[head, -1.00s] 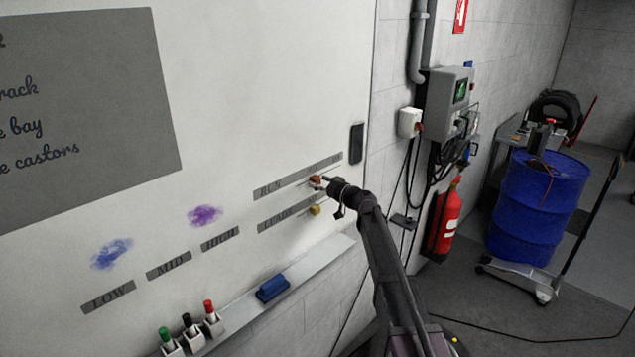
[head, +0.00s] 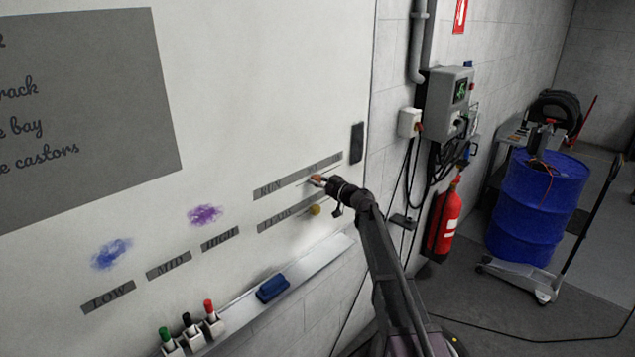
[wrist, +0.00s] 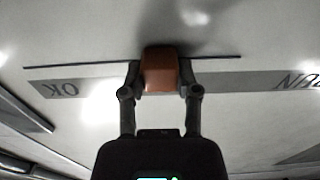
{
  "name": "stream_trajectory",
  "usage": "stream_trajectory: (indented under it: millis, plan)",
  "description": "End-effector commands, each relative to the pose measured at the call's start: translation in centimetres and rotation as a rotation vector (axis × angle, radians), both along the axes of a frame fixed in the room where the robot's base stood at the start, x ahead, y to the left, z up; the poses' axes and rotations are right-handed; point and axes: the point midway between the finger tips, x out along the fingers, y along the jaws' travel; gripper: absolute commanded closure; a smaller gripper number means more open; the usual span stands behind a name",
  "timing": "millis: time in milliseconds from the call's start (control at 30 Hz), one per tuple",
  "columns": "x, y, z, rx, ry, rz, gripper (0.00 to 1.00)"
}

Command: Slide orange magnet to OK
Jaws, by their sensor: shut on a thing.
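The orange magnet (wrist: 160,73) sits on the whiteboard (head: 260,80), over the grey strip with RUN (head: 269,189) at one end. In the wrist view, the strip looks upside down, with the OK label (wrist: 64,89) left of the magnet and RUN on the right. The magnet is between the two labels, apart from both. My gripper (wrist: 160,92) is shut on it, one finger on each side. In the head view, my gripper (head: 319,181) partly hides the small magnet (head: 314,178), and the OK lettering is hard to read.
A yellow magnet (head: 313,210) is close below my gripper, on the lower strip. A black block (head: 357,143) is on the board's right edge. The tray below (head: 327,247) holds a blue eraser (head: 272,289) and several markers (head: 209,311).

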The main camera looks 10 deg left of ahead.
Motion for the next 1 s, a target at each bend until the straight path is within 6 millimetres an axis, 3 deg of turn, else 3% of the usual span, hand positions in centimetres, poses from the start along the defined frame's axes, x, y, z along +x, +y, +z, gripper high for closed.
stream_trajectory:
  millis: [533,967,1000]
  plan:
    - [9.2,-6.7,0.1,0.003,0.000,-0.002,1.00]
    - [10.1,-7.7,0.1,0.004,0.001,-0.004,1.00]
    - [10.1,-7.7,0.1,0.004,0.001,-0.004,0.52]
